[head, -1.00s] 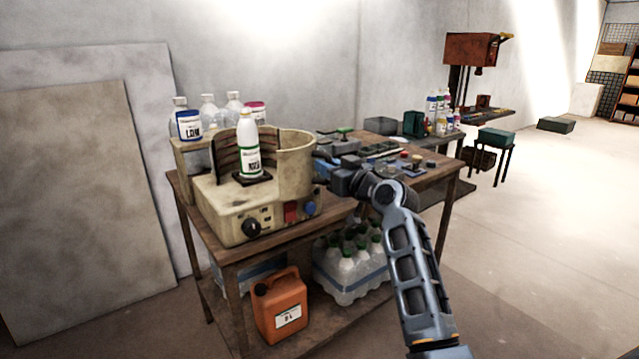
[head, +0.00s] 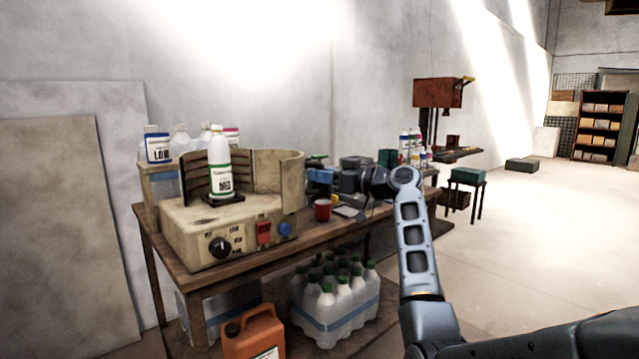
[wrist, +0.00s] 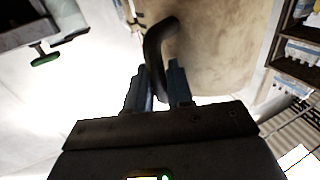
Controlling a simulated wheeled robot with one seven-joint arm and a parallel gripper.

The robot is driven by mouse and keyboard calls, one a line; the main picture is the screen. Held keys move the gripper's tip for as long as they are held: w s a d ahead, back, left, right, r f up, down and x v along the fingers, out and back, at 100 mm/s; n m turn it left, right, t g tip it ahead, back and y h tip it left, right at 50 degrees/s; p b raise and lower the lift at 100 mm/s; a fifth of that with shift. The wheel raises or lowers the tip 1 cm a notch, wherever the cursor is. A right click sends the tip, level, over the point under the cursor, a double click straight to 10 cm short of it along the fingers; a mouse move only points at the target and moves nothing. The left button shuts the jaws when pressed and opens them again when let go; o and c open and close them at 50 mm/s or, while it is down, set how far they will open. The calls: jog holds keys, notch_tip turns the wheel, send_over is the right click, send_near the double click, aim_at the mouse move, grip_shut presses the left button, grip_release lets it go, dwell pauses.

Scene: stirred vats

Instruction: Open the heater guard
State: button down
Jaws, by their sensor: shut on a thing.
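The heater guard (head: 292,180) is a cream curved shield at the right of the heater (head: 195,235). The front of the heater is uncovered, and the dark ribbed back panel shows. A white bottle with a green label (head: 221,165) stands on the heater plate. In the wrist view the guard's tan surface (wrist: 215,50) fills the upper middle. Its dark bent handle (wrist: 160,45) runs between the fingers of my gripper (wrist: 160,85), which is shut on it.
Below are an orange canister (head: 252,335) and a pack of clear bottles (head: 335,305).

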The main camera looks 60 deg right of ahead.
dwell(0.3)
jog(key=c, duration=1.1)
grip_release()
jog(key=shift+c, duration=0.2)
jog(key=s, duration=0.7)
jog(key=shift+s, duration=0.35)
jog(key=shift+f, duration=0.1)
